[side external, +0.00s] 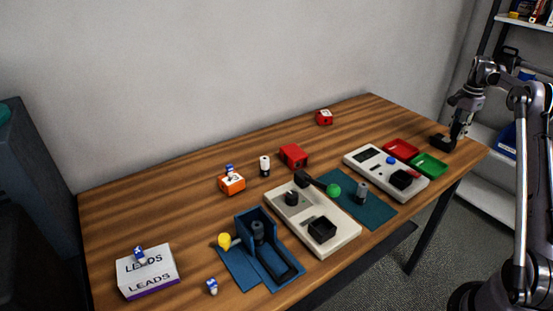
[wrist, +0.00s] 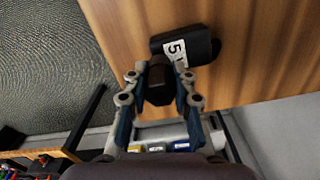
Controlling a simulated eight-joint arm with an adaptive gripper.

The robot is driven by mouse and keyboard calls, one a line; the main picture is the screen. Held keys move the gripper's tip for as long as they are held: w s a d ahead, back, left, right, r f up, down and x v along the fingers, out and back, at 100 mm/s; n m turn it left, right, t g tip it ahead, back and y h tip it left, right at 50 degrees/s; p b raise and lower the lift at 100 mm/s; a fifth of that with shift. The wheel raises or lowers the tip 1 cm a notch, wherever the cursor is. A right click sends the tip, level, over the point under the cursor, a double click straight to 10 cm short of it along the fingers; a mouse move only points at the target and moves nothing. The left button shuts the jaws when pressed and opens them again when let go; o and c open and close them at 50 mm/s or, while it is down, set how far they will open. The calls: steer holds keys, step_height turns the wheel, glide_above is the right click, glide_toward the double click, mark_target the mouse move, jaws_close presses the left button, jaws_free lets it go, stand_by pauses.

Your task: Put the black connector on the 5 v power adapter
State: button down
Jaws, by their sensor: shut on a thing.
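The 5 V power adapter is a black block (wrist: 205,46) with a white label showing a "5", lying on the table near its edge in the wrist view. It also shows as a black block (side external: 441,143) at the table's right end in the side view. My gripper (wrist: 159,72) is shut on the black connector (wrist: 158,88), a dark block between its fingers. In the wrist view the connector appears just below and left of the adapter; I cannot tell whether they touch. In the side view my gripper (side external: 461,125) is beside the adapter, and the connector cannot be made out.
A green tray (side external: 430,165) and a red tray (side external: 401,149) lie left of the adapter. A white panel (side external: 368,163), a teal mat (side external: 372,212) and other small parts lie farther left. The wooden table's edge (side external: 478,157) is close by my gripper. The back right tabletop is fairly clear.

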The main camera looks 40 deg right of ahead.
steer(key=shift+f, duration=0.55)
steer(key=shift+f, duration=0.15)
steer(key=c, duration=1.1)
jaws_free()
